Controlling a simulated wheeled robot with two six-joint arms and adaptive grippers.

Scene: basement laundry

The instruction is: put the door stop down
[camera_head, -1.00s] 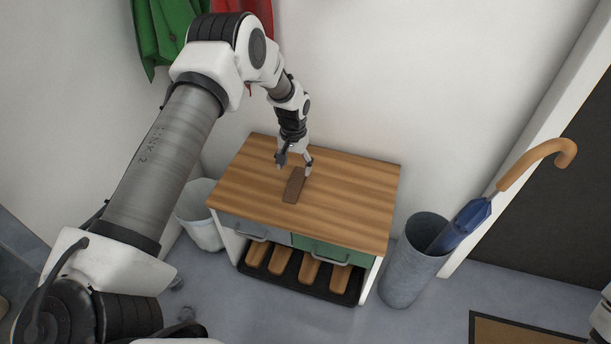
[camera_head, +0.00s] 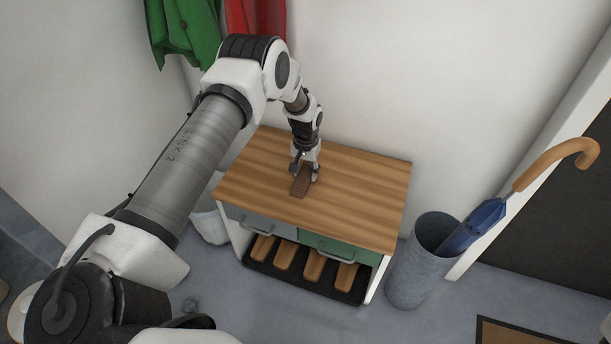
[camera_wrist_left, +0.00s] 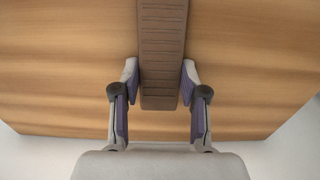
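The door stop (camera_head: 300,184) is a brown, ribbed wedge on the wooden top of the cabinet (camera_head: 356,196). In the left wrist view the door stop (camera_wrist_left: 161,50) runs lengthwise between my fingers. My left gripper (camera_head: 306,172) points down at it, with one finger along each long side. In the left wrist view both fingertips of the left gripper (camera_wrist_left: 160,78) meet its sides, so it looks shut on the door stop. Any small gap beneath the door stop is hard to judge. My right gripper is not in view.
The cabinet top around the door stop is clear. A grey bin (camera_head: 411,277) with a blue umbrella (camera_head: 474,225) stands at the cabinet's right. A pale bucket (camera_head: 211,222) is at its left. Green (camera_head: 184,30) and red (camera_head: 257,20) garments hang behind my arm.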

